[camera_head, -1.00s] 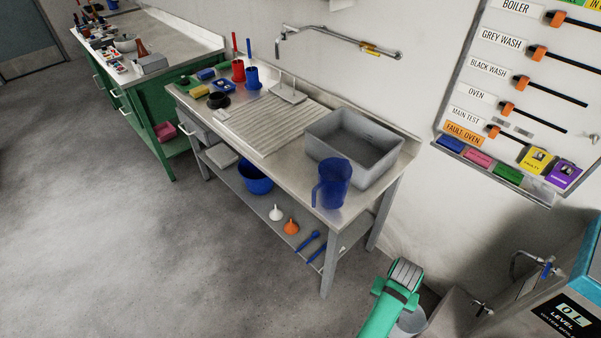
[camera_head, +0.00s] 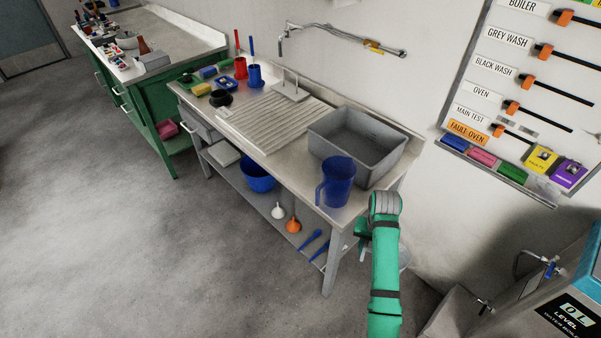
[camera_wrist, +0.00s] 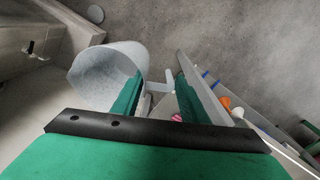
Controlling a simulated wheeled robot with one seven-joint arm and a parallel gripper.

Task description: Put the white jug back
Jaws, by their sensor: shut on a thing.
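The white jug (camera_wrist: 100,75) is in my gripper (camera_wrist: 158,90) in the wrist view. Its open mouth faces the camera and its handle (camera_wrist: 158,87) lies between the two green fingers, which are shut on it. In the head view only a pale sliver of the jug (camera_head: 404,257) shows behind my green arm. The gripper is largely hidden there, just off the right front corner of the sink bench.
The lower shelf holds a blue bucket (camera_head: 257,178) and funnels. A steel water boiler (camera_head: 560,280) stands at right. Floor at left is clear.

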